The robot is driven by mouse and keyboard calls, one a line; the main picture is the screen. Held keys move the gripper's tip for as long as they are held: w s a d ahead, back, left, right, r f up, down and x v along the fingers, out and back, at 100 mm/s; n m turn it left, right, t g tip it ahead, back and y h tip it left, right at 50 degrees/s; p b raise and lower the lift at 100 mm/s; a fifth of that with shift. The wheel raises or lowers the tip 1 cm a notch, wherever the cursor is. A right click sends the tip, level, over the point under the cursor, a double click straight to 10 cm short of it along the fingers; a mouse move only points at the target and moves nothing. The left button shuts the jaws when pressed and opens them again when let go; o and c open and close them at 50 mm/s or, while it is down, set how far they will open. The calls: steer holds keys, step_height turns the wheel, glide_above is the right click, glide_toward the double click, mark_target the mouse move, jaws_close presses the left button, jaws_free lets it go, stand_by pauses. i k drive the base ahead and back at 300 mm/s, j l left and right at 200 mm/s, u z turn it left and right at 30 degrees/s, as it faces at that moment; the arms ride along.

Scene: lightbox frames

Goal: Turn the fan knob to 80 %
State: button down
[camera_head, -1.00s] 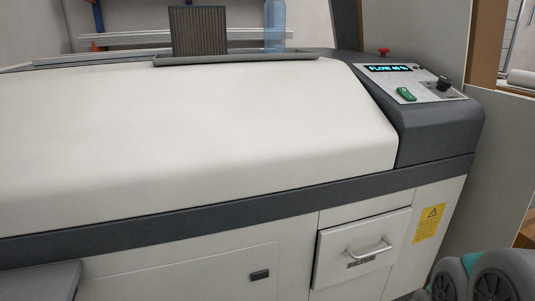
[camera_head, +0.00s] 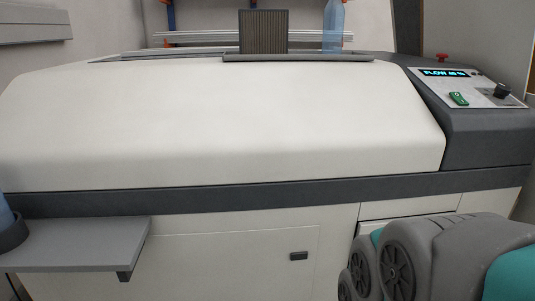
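The black fan knob (camera_head: 502,90) sits on the sloped control panel (camera_head: 470,87) at the right end of the machine. A small display (camera_head: 444,73) on that panel glows blue and reads FLOW with a percent figure too small to tell surely. A green switch (camera_head: 459,98) lies left of the knob, and a red button (camera_head: 442,57) stands behind the panel. My arm shows at the lower right, below and in front of the panel. My gripper is not in view. Nothing is seen touching the knob.
The large white machine cover (camera_head: 230,120) fills the middle. A grey side shelf (camera_head: 80,245) juts out at the lower left, with a blue item (camera_head: 8,215) at the picture's edge. A brown ribbed block (camera_head: 263,33) and a clear blue bottle (camera_head: 334,22) stand at the back.

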mark_target(502, 90)
steer(key=z, duration=1.35)
